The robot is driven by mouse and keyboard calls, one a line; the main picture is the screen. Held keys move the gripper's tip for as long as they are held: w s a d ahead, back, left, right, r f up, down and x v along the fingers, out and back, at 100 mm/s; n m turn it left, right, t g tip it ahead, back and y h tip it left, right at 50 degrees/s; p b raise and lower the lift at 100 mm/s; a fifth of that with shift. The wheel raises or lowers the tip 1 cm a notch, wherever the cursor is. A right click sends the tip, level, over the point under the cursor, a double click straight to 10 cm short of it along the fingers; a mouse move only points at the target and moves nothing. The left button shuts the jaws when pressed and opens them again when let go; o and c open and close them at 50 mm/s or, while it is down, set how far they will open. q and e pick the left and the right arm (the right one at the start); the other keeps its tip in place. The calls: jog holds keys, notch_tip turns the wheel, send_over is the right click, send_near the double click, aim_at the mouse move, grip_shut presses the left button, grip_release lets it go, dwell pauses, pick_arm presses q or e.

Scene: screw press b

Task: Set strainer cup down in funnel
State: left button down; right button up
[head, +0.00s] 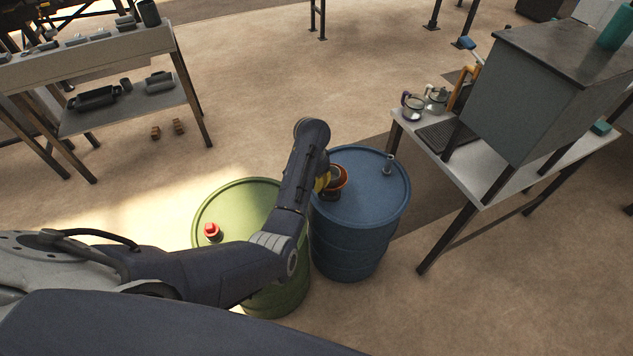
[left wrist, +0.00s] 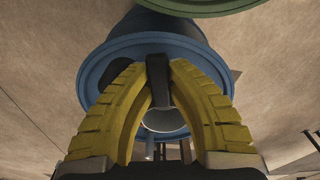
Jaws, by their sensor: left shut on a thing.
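My left gripper (head: 322,181) is over the top of the blue drum (head: 373,188), mostly hidden behind my arm. In the left wrist view its yellow fingers (left wrist: 158,90) are shut on the dark handle of the strainer cup (left wrist: 166,121). In the head view an orange-brown funnel (head: 342,182) shows at the drum's left part, right beside the fingers. The cup appears to be at the funnel's mouth; I cannot tell whether it rests inside or hangs just above. My right gripper is not in view.
A green drum (head: 228,197) with a red cap (head: 211,230) stands left of the blue drum, under my arm. A grey pipe fitting (head: 389,163) rises from the blue drum's right side. A table with mugs (head: 412,107) and a grey cabinet (head: 530,95) stands at the right.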

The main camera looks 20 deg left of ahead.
pick_arm(q)
jog(key=c, duration=1.3)
grip_release()
notch_tip(320, 180, up, 7)
jog(key=shift+s+f, duration=0.15)
jog(key=shift+f, duration=0.05)
jog(key=shift+a+r, duration=0.15)
jog(key=shift+r, duration=0.3)
